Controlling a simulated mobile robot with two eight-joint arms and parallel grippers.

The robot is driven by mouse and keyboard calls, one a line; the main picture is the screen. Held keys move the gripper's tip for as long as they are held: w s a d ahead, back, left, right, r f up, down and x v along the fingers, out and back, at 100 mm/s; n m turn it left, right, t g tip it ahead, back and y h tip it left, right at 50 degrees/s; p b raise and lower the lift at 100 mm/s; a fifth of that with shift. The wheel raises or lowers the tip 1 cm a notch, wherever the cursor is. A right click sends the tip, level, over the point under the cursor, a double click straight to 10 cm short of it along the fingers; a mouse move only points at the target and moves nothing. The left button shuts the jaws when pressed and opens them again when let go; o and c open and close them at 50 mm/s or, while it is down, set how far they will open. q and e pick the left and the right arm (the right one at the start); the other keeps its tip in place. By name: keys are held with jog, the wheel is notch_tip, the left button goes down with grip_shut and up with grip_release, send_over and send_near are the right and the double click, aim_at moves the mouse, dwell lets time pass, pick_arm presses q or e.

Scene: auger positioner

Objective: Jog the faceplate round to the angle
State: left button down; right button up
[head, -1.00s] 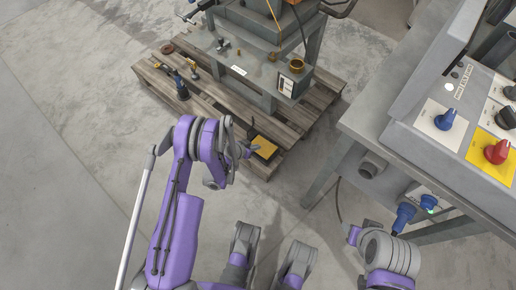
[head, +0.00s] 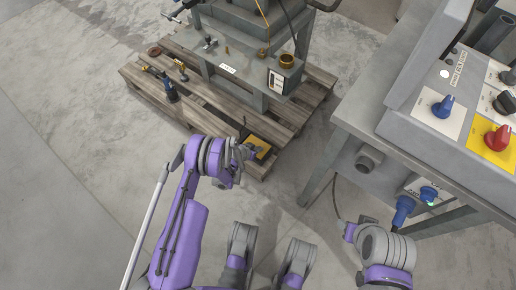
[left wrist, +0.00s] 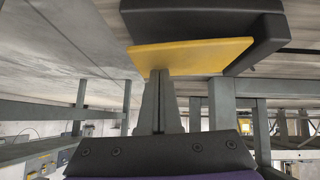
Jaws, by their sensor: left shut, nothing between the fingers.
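The foot pedal has a yellow plate (head: 258,147) and a black housing, and sits at the near corner of the pallet. In the left wrist view the yellow plate (left wrist: 190,55) lies under the black housing (left wrist: 205,20). My left gripper (head: 247,152) is shut and empty, its tips at the plate's near edge; I cannot tell whether they touch. The closed fingers (left wrist: 158,78) show in the left wrist view. The grey positioner (head: 240,75) stands on the pallet; its faceplate is not clearly visible. My right arm is at lower right; its fingers cannot be made out.
The wooden pallet (head: 200,108) holds a blue-black tool (head: 170,90) and small parts at its left. A grey bench (head: 350,120) with a control box carrying a blue knob (head: 443,106) and a red knob (head: 497,138) stands at the right. Concrete floor is clear at left.

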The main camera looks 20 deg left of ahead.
pick_arm(q)
jog(key=shift+s+d+f+m+t+y, duration=0.15)
jog(key=shift+f+m+y, duration=0.1)
jog(key=shift+f, duration=0.2)
jog(key=shift+w+d+f+m+t+y, duration=0.15)
jog(key=shift+f+y, duration=0.1)
jog(key=shift+f, duration=0.15)
jog(key=shift+s+d+f, duration=0.1)
jog(key=shift+s+f, duration=0.05)
jog(key=shift+f, duration=0.3)
dwell(6.7)
